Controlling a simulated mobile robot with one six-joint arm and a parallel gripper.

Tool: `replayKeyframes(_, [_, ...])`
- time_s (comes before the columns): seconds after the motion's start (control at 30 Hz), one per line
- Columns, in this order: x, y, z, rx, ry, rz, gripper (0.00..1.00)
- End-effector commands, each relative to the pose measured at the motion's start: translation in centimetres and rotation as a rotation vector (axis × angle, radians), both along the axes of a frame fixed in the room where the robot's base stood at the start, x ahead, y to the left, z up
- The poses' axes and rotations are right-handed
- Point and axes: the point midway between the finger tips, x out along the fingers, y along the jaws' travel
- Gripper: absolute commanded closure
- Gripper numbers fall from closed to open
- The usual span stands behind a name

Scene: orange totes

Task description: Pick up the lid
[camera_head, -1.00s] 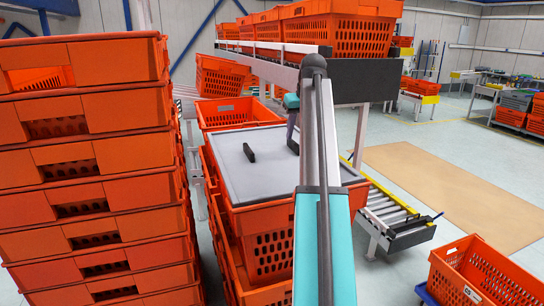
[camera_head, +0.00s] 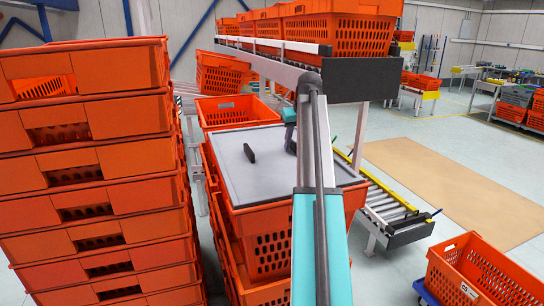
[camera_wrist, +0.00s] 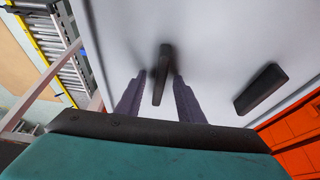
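The lid (camera_head: 262,180) is a flat grey sheet lying on an orange tote (camera_head: 270,245), with dark handles on top. One handle (camera_head: 249,153) stands free on the left in the head view; it also shows at right in the wrist view (camera_wrist: 261,88). My gripper (camera_wrist: 159,77) is over the lid's far right part, partly hidden by my arm in the head view. Its two fingers are apart, with the other handle (camera_wrist: 161,72) between them in the wrist view. Gaps show on both sides of this handle. I cannot tell how far down the fingers reach.
A tall stack of orange totes (camera_head: 95,165) stands close on the left. Behind the lidded tote are another orange tote (camera_head: 235,108) and a rack shelf (camera_head: 365,80) with totes. A roller conveyor (camera_head: 385,210) lies to the right. A single tote (camera_head: 480,280) sits lower right.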

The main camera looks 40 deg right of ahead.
Motion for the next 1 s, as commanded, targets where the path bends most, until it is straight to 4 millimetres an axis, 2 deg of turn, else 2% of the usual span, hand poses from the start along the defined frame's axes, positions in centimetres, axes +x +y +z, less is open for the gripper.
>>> replayKeyframes(0.27, [-0.02,-0.01,0.03,0.0,0.0,0.0,0.67])
replayKeyframes(0.47, [-0.02,-0.01,0.03,0.0,0.0,0.0,1.0])
replayKeyframes(1.0, [0.07,-0.06,0.53,-0.001,-0.003,0.0,1.0])
